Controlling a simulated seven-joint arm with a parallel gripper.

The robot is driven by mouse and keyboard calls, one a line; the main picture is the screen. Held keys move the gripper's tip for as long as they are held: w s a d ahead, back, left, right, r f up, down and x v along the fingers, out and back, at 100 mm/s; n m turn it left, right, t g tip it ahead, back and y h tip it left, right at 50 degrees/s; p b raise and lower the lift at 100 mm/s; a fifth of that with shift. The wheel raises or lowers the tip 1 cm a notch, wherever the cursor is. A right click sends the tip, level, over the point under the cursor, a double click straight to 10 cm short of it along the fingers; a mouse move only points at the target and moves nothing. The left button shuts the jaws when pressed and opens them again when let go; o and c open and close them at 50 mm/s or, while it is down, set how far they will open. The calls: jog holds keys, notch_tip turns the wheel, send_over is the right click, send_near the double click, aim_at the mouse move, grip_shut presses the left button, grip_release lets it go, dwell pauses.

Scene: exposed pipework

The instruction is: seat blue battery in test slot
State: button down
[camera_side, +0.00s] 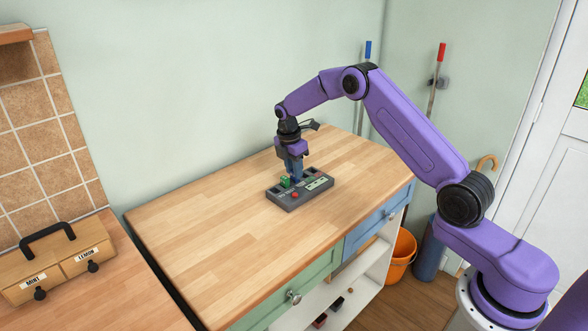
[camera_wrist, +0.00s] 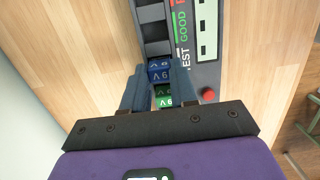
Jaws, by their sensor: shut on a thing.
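My gripper (camera_wrist: 159,80) is shut on the blue battery (camera_wrist: 160,70), with one finger on each side of it. In the side view my gripper (camera_side: 296,178) points down over the grey battery tester (camera_side: 318,190). In the wrist view the blue battery lies in line with the dark slots (camera_wrist: 152,33) of the tester (camera_wrist: 208,72), beside the word TEST. I cannot tell whether it is fully down in a slot. A green battery (camera_wrist: 163,101) is right next to it, nearer my palm; it also shows in the side view (camera_side: 285,182).
The tester has a red button (camera_wrist: 208,95) and a pale display (camera_wrist: 207,28). It stands on a wooden worktop (camera_side: 215,230) with wide free room to its left. A wooden box (camera_side: 55,262) with a black handle stands on a separate surface at far left.

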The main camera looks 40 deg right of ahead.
jog(key=shift+f, duration=0.35)
jog(key=c, duration=0.9)
grip_release()
jog(key=shift+r, duration=0.15)
notch_tip(320, 180, up, 12)
jog(key=a, duration=0.2)
jog(key=s+a+r+m+y, duration=0.1)
jog(key=s+a+r, duration=0.1)
jog(key=s+a, duration=0.65)
jog(key=s+a+r+m, duration=0.1)
jog(key=s+a+r, duration=0.2)
jog(key=s+a, duration=0.55)
jog(key=s+d+f+m, duration=0.1)
jog(key=s, duration=0.8)
jog(key=s+d+f+m, duration=0.1)
jog(key=s+d, duration=0.1)
jog(key=s, duration=0.8)
jog(key=s+d+f+m+y, duration=0.1)
jog(key=s+d, duration=0.1)
jog(key=s, duration=0.7)
jog(key=shift+s+d, duration=0.15)
jog(key=shift+s, duration=0.15)
